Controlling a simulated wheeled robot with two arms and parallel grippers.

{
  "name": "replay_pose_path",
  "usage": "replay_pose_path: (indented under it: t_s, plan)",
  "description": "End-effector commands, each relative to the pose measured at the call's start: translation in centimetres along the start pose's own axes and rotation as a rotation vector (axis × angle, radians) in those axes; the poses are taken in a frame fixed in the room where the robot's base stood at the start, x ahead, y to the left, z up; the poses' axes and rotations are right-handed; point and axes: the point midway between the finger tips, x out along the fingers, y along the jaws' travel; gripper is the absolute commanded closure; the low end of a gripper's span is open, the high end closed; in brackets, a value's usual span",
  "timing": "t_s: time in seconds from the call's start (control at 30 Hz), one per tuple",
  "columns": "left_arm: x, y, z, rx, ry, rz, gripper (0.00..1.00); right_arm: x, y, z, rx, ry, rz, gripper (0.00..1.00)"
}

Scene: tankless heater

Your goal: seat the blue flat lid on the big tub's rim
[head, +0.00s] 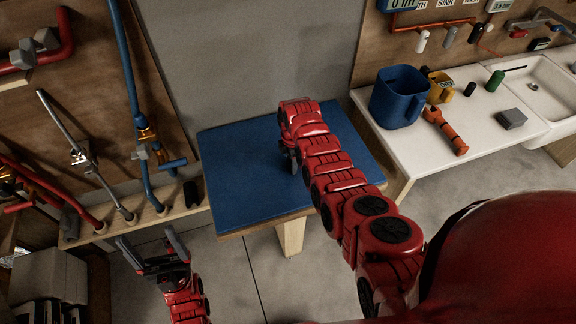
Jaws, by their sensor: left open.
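A large blue tub (398,103) with an open top and a side handle stands on the white counter at the right. I cannot make out a separate blue flat lid; it may be hidden behind my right arm or blend with the blue tabletop (243,178). My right gripper (293,161) points down over the middle of that tabletop. Its own wrist covers most of it, so its jaws and anything between them are not clear. My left gripper (146,242) is open and empty, low at the left, in front of the wooden shelf and away from the tub.
A yellow cup (439,88), an orange-handled tool (446,131), a green cylinder (495,79) and a grey block (511,119) lie right of the tub near a white sink (545,88). Pipes (135,75) stand at the left. The tabletop around my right arm is clear.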

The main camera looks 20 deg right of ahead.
Motion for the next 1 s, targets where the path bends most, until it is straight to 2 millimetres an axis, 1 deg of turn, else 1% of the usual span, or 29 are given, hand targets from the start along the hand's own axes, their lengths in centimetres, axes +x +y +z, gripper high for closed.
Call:
replay_pose_path:
  t_s: [0.03, 0.23, 0.57, 1.0]
  plan:
    - [0.0, 0.0, 0.0, 0.000, 0.000, 0.000, 0.14, 0.0, 0.0, 0.0, 0.000, 0.000, 0.000, 0.64]
    - [0.0, 0.0, 0.0, 0.000, 0.000, 0.000, 0.14, 0.0, 0.0, 0.0, 0.000, 0.000, 0.000, 1.00]
    - [0.1, 0.0, 0.0, 0.000, 0.000, 0.000, 0.14, -0.2, 0.0, 0.0, 0.000, 0.000, 0.001, 1.00]
    - [1.1, -0.1, -0.2, 0.000, 0.000, 0.000, 0.14, -1.6, 0.1, 0.0, 0.000, 0.000, 0.002, 1.00]
